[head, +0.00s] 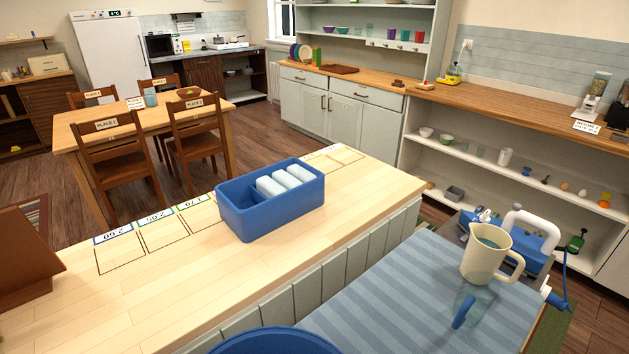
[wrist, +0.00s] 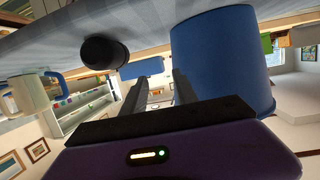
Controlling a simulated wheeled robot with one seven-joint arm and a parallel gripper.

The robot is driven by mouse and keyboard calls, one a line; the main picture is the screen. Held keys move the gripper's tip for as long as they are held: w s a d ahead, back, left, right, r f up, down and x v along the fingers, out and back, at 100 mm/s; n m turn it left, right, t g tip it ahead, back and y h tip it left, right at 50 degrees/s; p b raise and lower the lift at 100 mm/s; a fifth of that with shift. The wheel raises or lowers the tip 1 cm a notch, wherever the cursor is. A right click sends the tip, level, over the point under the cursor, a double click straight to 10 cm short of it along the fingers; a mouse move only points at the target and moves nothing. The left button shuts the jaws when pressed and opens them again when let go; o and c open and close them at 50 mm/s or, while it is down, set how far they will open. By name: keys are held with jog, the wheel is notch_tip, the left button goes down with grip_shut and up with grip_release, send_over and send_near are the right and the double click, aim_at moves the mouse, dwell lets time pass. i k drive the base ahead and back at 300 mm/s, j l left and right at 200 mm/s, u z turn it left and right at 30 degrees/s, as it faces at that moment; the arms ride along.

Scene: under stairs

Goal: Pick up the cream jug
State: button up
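The cream jug (head: 485,258) stands upright on the blue striped cloth (head: 400,300) at the right of the head view, its handle to the right. A clear cup with a blue handle (head: 466,307) is just in front and partly overlaps its base. In the wrist view, which looks upside down, the jug (wrist: 32,95) shows at the left edge, beside the blue-handled cup (wrist: 52,84). My gripper (wrist: 160,78) is open, with nothing between its fingers, and the jug is well off to one side. The gripper is not visible in the head view.
A round blue container (head: 275,342) is at the bottom of the head view; a large blue cylinder (wrist: 222,62) stands close beside my fingers. A dark cylinder (wrist: 104,52) is on their other side. A blue divided box (head: 270,215) sits on the wooden counter. A blue-white appliance (head: 535,235) is behind the jug.

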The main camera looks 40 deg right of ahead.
aim_at(489, 259)
jog(key=u, duration=0.4)
jog(key=z, duration=1.1)
jog(key=k+l+z, duration=0.1)
jog(key=k+z, duration=0.15)
jog(key=z, duration=0.2)
jog(key=k+l+z, duration=0.2)
jog(key=z, duration=0.2)
jog(key=k, duration=0.05)
